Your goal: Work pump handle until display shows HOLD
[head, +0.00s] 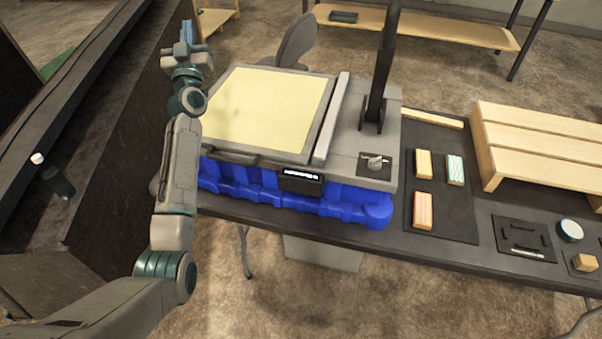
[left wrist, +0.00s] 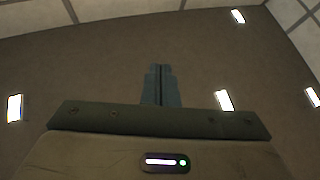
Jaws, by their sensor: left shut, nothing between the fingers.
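The pump handle (head: 383,65) is a tall dark lever standing nearly upright on the grey top of the console (head: 345,145). A small black display (head: 301,179) with a lit line of white characters is on the front; they are too small to read. My left gripper (head: 187,33) is raised at the upper left, beside the console's cream panel (head: 265,105) and well apart from the handle. In the left wrist view, its two fingers (left wrist: 160,85) are pressed together with nothing between them, against the ceiling. My right gripper is in neither view.
The console sits on a blue base (head: 345,205) on a dark table. A metal knob (head: 375,162) is on its right side. Several coloured blocks lie on a dark mat (head: 450,215) to the right, near a slatted wooden stand (head: 540,135). A chair (head: 297,40) stands behind.

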